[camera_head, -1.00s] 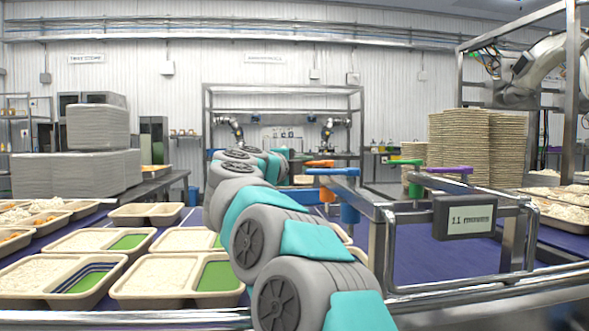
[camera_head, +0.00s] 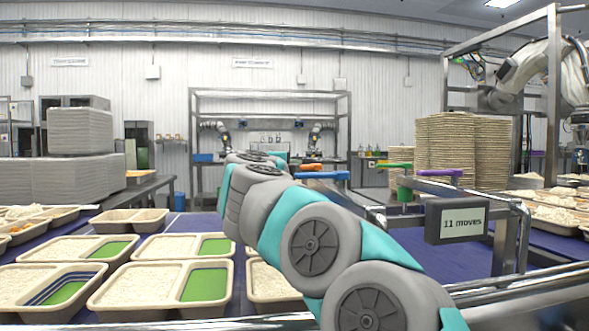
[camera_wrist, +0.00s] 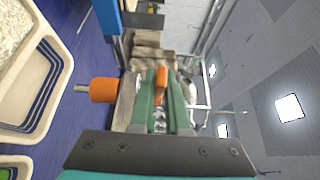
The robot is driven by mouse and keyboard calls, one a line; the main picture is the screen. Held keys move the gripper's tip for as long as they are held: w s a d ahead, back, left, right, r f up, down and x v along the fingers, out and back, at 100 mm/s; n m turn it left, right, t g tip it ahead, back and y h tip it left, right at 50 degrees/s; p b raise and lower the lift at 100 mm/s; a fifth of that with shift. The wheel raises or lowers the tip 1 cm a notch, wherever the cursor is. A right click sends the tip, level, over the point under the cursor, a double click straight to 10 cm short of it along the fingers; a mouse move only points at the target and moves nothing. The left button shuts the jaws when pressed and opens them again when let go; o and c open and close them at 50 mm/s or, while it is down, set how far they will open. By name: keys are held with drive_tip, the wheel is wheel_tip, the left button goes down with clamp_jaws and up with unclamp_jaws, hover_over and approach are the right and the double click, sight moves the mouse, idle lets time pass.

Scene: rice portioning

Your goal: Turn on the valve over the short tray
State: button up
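The orange valve handle (camera_head: 311,167) stands beside the blue valve handle (camera_head: 322,175) in the head view, past my arm. The green handle (camera_head: 398,166) and purple handle (camera_head: 440,173) are farther right. In the wrist view my gripper (camera_wrist: 161,78) has its two teal fingers close together, with the orange handle (camera_wrist: 160,88) showing in the narrow gap. I cannot tell whether they press on it. An orange cylinder (camera_wrist: 104,90) is left of the fingers, and a blue part (camera_wrist: 107,16) is above. My arm hides the gripper in the head view.
Several trays with rice and green compartments (camera_head: 160,285) lie on the blue belt at left. A display reading "11 moves" (camera_head: 459,220) hangs on the metal frame at right. Tall tray stacks (camera_head: 462,150) stand behind it. Metal rails cross the front.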

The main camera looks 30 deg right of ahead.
drive_tip(key=o, duration=0.4)
drive_tip(key=shift+a, duration=0.1)
drive_tip(key=shift+b+v, duration=0.3)
drive_tip(key=shift+v, duration=3.6)
